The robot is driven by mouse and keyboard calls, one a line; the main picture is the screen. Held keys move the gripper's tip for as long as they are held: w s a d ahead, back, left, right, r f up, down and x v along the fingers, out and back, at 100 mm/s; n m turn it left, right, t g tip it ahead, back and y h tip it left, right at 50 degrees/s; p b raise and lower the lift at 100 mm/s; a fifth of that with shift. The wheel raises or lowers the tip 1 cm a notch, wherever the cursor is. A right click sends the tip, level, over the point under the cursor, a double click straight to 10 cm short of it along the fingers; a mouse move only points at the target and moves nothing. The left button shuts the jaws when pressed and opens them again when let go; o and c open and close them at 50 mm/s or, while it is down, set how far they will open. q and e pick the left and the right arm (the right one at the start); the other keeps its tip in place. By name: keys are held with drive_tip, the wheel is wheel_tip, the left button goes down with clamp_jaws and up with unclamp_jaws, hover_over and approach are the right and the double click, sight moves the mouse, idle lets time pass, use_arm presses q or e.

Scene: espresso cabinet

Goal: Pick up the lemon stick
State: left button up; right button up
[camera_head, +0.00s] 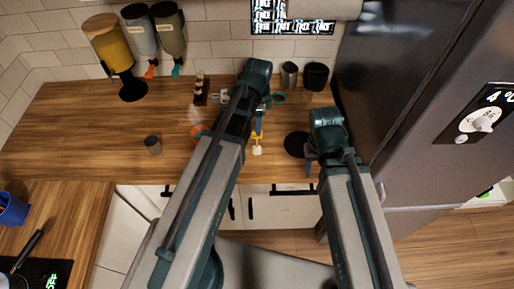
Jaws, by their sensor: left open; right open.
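A small yellow piece with a cream knob at its near end (257,149) shows near the front edge of the wooden counter; it may be the lemon stick, but it is too small to be sure. My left gripper (260,112) is over the counter just beyond this piece, pointing down. It is open, and its fingers are largely hidden by my own arm. I cannot tell whether it touches the yellow piece. My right gripper (311,158) is open near the counter's front edge, to the right of a black round thing (296,145).
An orange round item (198,131) lies partly behind my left arm. A metal cup (289,75) and a black cup (316,76) stand at the back. Dispensers (140,32) hang on the wall. A dark fridge (420,90) bounds the right side.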

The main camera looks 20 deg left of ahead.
use_arm(q)
drive_tip(key=b, duration=0.6)
hover_over(257, 147)
drive_tip(key=f, duration=0.7)
drive_tip(key=shift+d+f, duration=0.15)
drive_tip(key=shift+d, duration=0.1)
drive_tip(key=f+b, duration=0.1)
drive_tip(key=b, duration=0.1)
drive_tip(key=f+b, duration=0.1)
drive_tip(key=f, duration=0.1)
drive_tip(key=f+b, duration=0.2)
drive_tip(key=shift+w+a+f+b, duration=0.1)
drive_tip(key=shift+w+a+b, duration=0.1)
drive_tip(key=shift+a+b, duration=0.1)
clamp_jaws()
